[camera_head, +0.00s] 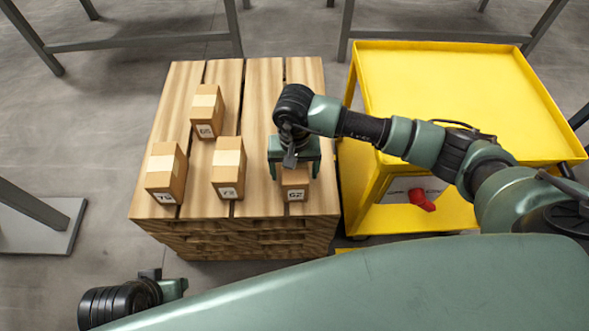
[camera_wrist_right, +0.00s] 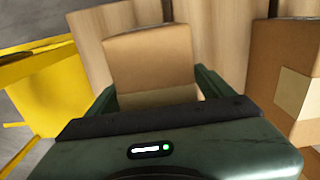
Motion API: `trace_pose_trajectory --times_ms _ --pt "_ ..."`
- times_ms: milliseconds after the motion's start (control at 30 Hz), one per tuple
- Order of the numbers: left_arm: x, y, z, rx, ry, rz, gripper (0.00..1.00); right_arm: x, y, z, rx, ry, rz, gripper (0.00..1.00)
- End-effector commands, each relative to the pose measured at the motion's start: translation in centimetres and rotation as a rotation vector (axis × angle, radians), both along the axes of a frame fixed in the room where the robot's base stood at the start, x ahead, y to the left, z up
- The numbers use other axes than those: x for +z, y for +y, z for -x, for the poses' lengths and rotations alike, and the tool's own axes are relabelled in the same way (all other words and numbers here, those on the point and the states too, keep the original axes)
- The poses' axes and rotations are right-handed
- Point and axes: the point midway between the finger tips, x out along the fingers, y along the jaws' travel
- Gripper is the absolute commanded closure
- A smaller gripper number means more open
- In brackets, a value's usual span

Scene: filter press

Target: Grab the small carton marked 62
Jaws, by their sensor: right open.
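The small carton marked 62 (camera_head: 295,195) stands on the wooden pallet stack (camera_head: 265,95) near its front right corner. Its label faces the front, and its upper part is hidden under my right gripper (camera_head: 294,170). In the right wrist view the carton (camera_wrist_right: 150,60) lies between the two open fingers of the right gripper (camera_wrist_right: 155,88), one on each side. I cannot tell whether either finger touches it. My left gripper (camera_head: 172,287) is low at the left, away from the pallet; its fingers are too unclear to read.
Three other cartons stand on the pallet: one marked 73 (camera_head: 228,170) just left of 62, one marked 75 (camera_head: 166,172) and one seemingly marked 65 (camera_head: 207,111). A yellow cart (camera_head: 450,90) stands close on the right, with a red object (camera_head: 421,200) low down.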

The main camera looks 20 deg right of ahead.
Motion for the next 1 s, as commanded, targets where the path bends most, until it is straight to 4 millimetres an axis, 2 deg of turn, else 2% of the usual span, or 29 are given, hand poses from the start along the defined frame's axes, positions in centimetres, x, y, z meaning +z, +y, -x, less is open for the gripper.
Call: trace_pose_trajectory --times_ms 100,300,367,600,1000 --pt "0.42 0.04 0.16 0.000 -0.002 -0.001 0.64 -0.74 -0.04 -0.03 0.000 -0.001 0.001 0.18" --pt "0.49 0.05 0.17 0.000 -0.002 -0.001 0.64 -0.72 -0.03 -0.04 0.000 -0.001 0.001 0.18" --pt "0.48 0.05 0.16 0.000 -0.002 -0.001 0.64 -0.72 -0.03 -0.04 0.000 -0.001 0.001 0.32" --pt "0.48 0.05 0.16 0.000 -0.002 -0.001 0.64 -0.70 -0.03 -0.04 0.000 -0.001 0.001 0.99" --pt "0.57 0.04 0.11 0.000 -0.004 0.000 0.64 -0.09 -0.01 -0.15 0.000 -0.004 0.000 1.00"
